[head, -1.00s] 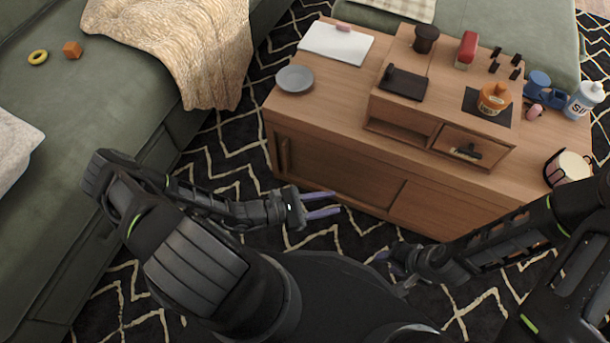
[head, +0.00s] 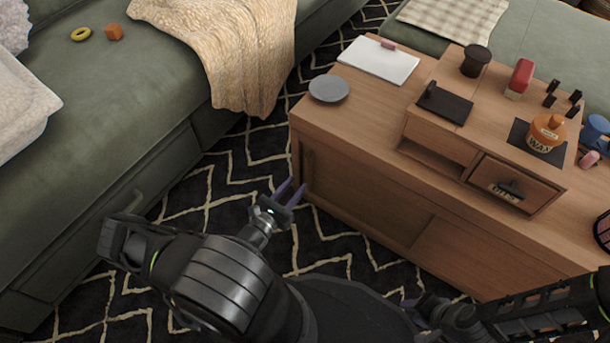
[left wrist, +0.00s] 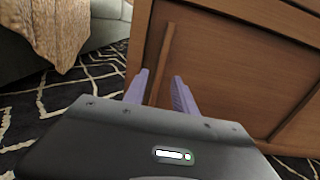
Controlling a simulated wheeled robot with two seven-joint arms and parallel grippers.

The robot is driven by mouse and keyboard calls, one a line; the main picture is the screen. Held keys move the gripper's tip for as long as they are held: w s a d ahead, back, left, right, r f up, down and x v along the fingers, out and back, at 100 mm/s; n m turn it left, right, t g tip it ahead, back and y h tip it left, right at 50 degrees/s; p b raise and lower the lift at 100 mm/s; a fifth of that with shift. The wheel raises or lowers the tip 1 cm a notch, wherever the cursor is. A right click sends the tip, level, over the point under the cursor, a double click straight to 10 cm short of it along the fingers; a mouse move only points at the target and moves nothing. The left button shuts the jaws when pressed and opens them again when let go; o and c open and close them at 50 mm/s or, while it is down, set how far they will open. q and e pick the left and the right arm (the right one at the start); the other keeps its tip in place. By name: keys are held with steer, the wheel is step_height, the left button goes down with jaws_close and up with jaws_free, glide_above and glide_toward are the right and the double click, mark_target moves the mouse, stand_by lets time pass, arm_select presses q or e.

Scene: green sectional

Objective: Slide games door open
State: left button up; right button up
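The wooden cabinet (head: 462,250) has two front door panels. The left door panel (head: 365,210) has an upright wooden handle strip near its left edge; the strip (left wrist: 164,60) shows clearly in the left wrist view. No "games" label is legible. My left gripper (head: 291,192) is open, its purple fingers pointing at the cabinet's left front end. In the left wrist view, the strip appears between my left fingers (left wrist: 160,90); I cannot tell whether they touch it. My right gripper (head: 412,306) is low before the cabinet, with its fingers mostly hidden.
A green sofa (head: 100,130) with a beige throw stands left, with patterned rug (head: 240,170) between it and the cabinet.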

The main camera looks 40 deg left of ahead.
mark_target(306, 173)
arm_select(q)
steer(key=w+b, duration=0.1)
steer(key=w, duration=0.3)
steer(key=shift+w+f, duration=0.1)
steer(key=shift+f, duration=0.05)
steer(key=shift+w+b, duration=0.3)
steer(key=shift+w, duration=0.4)
steer(key=shift+c, duration=0.5)
jaws_close()
